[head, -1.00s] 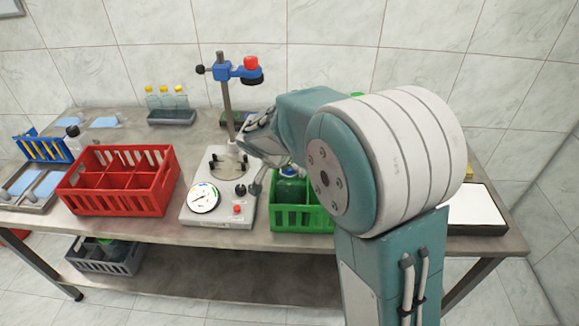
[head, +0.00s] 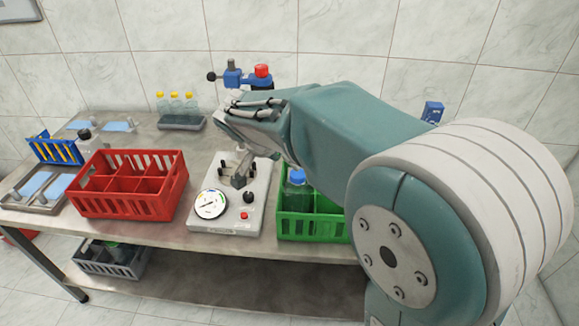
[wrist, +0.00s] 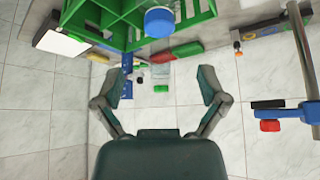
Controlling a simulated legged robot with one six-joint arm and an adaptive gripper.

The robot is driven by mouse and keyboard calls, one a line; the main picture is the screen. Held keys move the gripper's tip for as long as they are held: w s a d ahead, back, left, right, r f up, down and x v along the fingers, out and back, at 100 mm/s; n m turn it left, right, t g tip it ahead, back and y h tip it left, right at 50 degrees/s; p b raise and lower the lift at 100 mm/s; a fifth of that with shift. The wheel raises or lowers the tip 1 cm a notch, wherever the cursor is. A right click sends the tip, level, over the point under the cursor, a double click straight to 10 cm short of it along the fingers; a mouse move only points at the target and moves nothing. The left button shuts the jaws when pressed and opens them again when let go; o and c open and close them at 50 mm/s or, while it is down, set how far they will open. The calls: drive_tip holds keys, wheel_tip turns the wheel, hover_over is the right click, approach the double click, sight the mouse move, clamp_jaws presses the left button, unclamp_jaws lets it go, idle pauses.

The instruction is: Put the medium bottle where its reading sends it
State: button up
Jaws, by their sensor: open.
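A bottle with a blue cap (head: 297,178) stands upright in the left part of the green crate (head: 314,227); its cap also shows at the top of the wrist view (wrist: 159,21). I cannot tell its size class. The grey tester (head: 235,215) left of the crate has a round dial (head: 210,204), whose needle is too small to read surely. My gripper (wrist: 166,85) is open, with nothing between its fingers. In the head view it is above the tester, apart from the bottle and hiding part of the stand.
A red divided crate (head: 125,200) stands left of the tester, its visible compartments empty. Yellow-capped bottles (head: 176,105) stand on a tray at the back. A dark-capped bottle (head: 88,140) and blue rack (head: 55,150) are at left. A grey crate (head: 108,260) sits on the lower shelf.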

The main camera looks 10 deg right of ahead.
drive_tip(key=s+d+n+y, duration=0.1)
drive_tip(key=s+n, duration=0.2)
drive_tip(key=s, duration=0.5)
drive_tip(key=s+d+r+n+t+y, duration=0.1)
drive_tip(key=s+d+n+y, duration=0.1)
drive_tip(key=s, duration=0.6)
drive_tip(key=s+d+n+y, duration=0.1)
drive_tip(key=s+n+y, duration=0.1)
drive_tip(key=s+n, duration=0.3)
drive_tip(key=s, duration=0.3)
drive_tip(key=shift+d+r, duration=0.25)
drive_tip(key=shift+r, duration=0.15)
